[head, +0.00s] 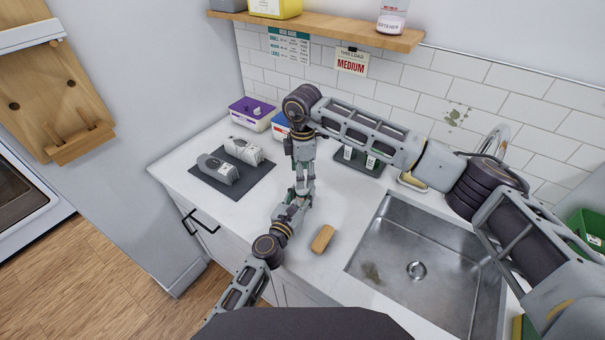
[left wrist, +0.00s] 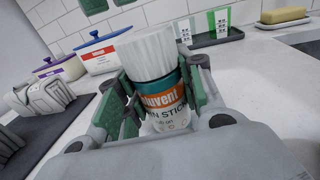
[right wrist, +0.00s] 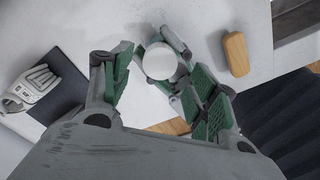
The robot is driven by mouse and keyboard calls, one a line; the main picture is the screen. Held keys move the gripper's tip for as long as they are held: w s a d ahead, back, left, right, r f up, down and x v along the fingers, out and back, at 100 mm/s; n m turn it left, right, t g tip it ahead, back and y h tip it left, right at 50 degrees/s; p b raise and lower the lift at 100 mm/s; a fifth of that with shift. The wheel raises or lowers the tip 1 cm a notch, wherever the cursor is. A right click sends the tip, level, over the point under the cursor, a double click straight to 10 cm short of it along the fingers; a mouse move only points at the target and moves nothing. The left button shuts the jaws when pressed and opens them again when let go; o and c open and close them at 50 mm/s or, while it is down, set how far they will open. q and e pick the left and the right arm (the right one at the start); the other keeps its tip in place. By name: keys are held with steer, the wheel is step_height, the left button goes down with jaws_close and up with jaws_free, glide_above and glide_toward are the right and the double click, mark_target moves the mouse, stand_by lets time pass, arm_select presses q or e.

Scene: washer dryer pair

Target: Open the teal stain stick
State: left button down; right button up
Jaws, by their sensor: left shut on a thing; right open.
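The teal stain stick (left wrist: 166,108) stands roughly upright in the left wrist view, with a teal, orange and white label and a white ribbed cap (left wrist: 147,55). My left gripper (head: 298,196) is shut around its body, a finger on each side. My right gripper (head: 303,172) reaches down from above. The cap is on the stick. In the head view the stick is mostly hidden by the grippers.
A wooden-backed brush or block (head: 322,239) lies on the counter near the sink (head: 415,272). Grey objects (head: 218,168) rest on a dark mat (head: 205,183) at left. A purple-lidded box (head: 252,113) and a dark green tray (head: 345,160) with tags stand at the back. A shelf (head: 330,32) hangs above.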

arm_select(q)
steer(key=c, duration=0.9)
jaws_free()
steer(key=shift+o, duration=0.2)
steer(key=shift+s, duration=0.1)
steer(key=shift+v, duration=5.9)
steer(key=shift+o, duration=0.4)
